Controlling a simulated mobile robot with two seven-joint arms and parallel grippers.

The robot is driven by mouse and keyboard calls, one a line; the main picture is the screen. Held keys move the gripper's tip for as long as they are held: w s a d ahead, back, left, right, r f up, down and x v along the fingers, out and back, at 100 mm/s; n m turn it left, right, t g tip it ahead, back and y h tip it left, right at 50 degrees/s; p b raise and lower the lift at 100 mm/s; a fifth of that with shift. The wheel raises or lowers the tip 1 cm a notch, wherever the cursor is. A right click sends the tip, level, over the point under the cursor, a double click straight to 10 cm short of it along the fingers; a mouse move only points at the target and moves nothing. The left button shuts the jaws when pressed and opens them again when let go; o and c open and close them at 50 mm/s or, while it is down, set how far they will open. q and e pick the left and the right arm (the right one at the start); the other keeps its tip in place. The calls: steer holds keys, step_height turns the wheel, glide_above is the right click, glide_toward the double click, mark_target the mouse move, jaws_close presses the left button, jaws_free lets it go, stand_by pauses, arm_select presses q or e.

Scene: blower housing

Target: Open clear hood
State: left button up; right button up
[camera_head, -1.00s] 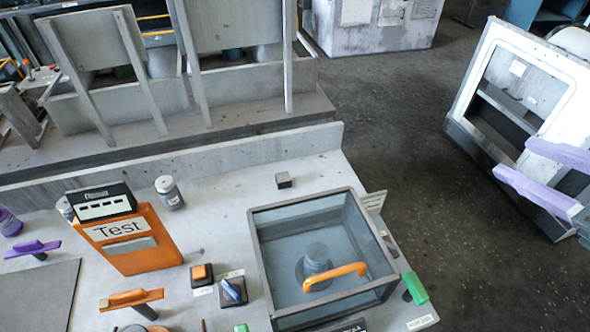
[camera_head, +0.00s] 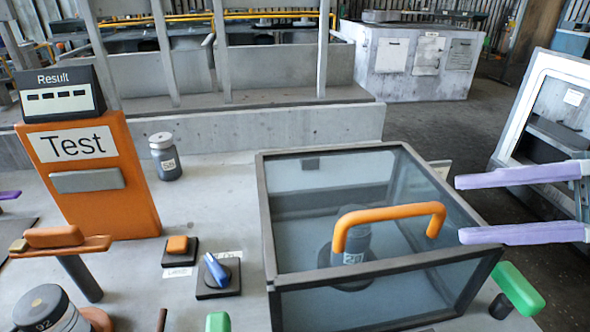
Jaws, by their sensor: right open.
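The clear hood (camera_head: 310,285) is a dark-framed transparent box on the grey bench, and it is closed. Its orange handle (camera_head: 388,214) arches up from the top panel near the front. A grey cylinder (camera_head: 357,243) stands inside, seen through the panels. My right gripper (camera_head: 460,209) has two pale purple fingers, spread apart and empty. It comes in from the right, and its fingertips appear just right of the handle, apart from it.
An orange Test panel (camera_head: 92,190) with a Result box stands at the left. A blue switch (camera_head: 217,270), an orange button (camera_head: 178,245) and a grey weight (camera_head: 165,157) are left of the hood. A green knob (camera_head: 518,287) is at its right.

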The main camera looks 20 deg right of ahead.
mark_target(414, 210)
steer(key=x, duration=0.8)
steer(key=shift+w+a+r, duration=0.1)
steer(key=shift+c, duration=0.2)
jaws_close()
stand_by(1.0)
